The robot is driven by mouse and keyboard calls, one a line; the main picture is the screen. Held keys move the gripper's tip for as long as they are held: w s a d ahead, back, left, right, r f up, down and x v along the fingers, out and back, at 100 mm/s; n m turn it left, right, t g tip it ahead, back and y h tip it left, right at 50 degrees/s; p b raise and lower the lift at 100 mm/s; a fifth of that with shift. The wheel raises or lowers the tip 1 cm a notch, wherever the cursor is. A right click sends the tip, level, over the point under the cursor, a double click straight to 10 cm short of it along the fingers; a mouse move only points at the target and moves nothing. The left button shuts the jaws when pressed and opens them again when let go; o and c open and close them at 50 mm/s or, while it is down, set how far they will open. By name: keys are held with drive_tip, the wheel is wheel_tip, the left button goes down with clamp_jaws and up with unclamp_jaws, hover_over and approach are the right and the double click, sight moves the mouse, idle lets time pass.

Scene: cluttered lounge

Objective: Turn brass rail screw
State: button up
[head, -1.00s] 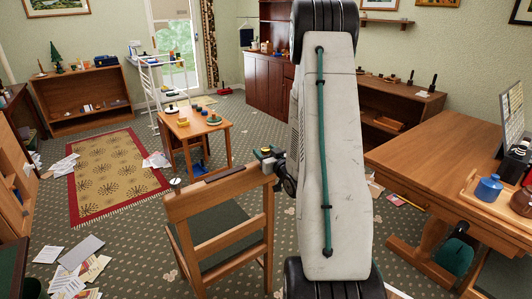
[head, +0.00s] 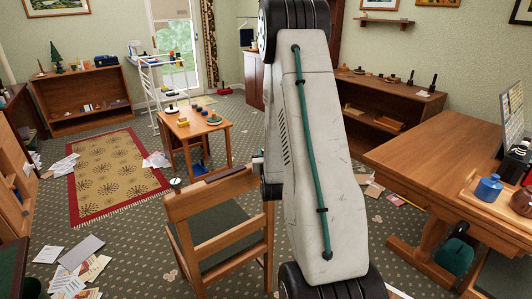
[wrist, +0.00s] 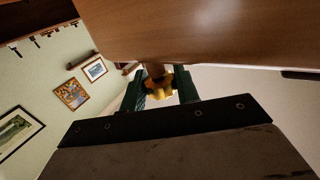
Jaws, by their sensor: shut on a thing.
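The brass screw (wrist: 158,86) shows in the wrist view as a yellow lobed knob on a short shaft, against a wooden piece (wrist: 200,30) that fills the top of the picture. My gripper (wrist: 165,90) has its dark green fingers on either side of the knob and is shut on it. In the head view a wooden chair (head: 212,196) stands at the centre left.
A small round-headed thing (head: 175,183) stands on the rail's left end. A low table (head: 190,130) with small objects stands beyond the chair. A large desk (head: 440,155) is at the right. Papers (head: 82,255) lie on the floor at the left.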

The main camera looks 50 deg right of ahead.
drive_tip(key=m+g+h, duration=0.4)
drive_tip(key=g, duration=0.1)
drive_tip(key=shift+m+g, duration=0.3)
drive_tip(key=shift+g, duration=0.4)
drive_tip(key=o, duration=1)
drive_tip(key=shift+c, duration=0.2)
drive_tip(key=v, duration=0.8)
drive_tip(key=shift+f, duration=0.15)
drive_tip(key=shift+w, duration=0.15)
